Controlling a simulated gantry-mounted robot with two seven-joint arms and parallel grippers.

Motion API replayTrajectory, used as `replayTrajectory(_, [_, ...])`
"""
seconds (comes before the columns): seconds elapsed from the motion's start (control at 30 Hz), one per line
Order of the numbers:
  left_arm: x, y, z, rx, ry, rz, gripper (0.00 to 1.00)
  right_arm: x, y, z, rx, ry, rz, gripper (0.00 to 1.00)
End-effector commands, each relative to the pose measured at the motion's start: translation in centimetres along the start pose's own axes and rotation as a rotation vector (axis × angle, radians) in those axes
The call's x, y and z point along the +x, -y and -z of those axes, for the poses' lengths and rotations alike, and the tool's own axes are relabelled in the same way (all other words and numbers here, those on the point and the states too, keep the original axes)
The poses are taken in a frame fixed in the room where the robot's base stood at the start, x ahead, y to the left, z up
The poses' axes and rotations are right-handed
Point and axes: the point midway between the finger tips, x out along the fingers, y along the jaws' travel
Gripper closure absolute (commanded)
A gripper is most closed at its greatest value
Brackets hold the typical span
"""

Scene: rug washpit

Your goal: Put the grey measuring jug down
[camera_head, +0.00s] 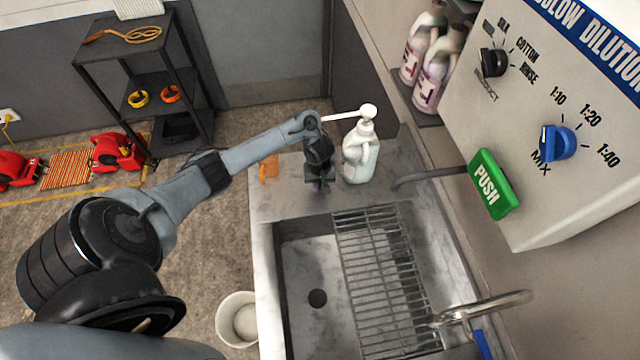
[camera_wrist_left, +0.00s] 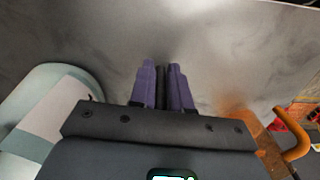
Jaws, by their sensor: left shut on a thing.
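My left gripper (camera_head: 319,186) points down over the grey metal counter at the back of the sink, just left of a white pump bottle (camera_head: 360,155). In the left wrist view its two purple-tinted fingers (camera_wrist_left: 163,88) are close together, shut on a narrow dark thing that is mostly hidden. I cannot make out a grey measuring jug's body in either view. The bottle's pale side shows at the left of the wrist view (camera_wrist_left: 45,110). My right gripper is not in view.
An orange thing (camera_head: 268,167) is close on the gripper's left, by the counter's edge. The sink (camera_head: 300,262) has a wire rack (camera_head: 380,270) across its right part. A dispenser with a green push bar (camera_head: 493,185) overhangs on the right. A white bucket (camera_head: 238,318) stands on the floor.

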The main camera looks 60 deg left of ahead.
Motion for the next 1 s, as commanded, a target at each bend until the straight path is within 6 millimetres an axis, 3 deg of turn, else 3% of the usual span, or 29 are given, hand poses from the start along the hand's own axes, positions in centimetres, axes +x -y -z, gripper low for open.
replayTrajectory(0.03, [0.0,0.0,0.0,0.0,0.001,0.0,0.78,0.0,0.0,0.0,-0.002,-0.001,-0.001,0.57])
replayTrajectory(0.17, [0.1,0.0,0.0,0.0,0.001,0.0,0.58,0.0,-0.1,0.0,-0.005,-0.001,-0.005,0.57])
replayTrajectory(0.2, [0.1,0.0,0.0,0.0,0.001,0.0,0.57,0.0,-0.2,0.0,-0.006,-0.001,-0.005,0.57])
replayTrajectory(0.57, [-0.3,0.0,0.0,0.001,-0.001,-0.001,0.57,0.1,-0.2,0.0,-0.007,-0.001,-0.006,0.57])
replayTrajectory(1.0, [-4.4,0.0,0.0,0.001,-0.001,0.0,0.57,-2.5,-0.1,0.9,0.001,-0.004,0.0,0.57])
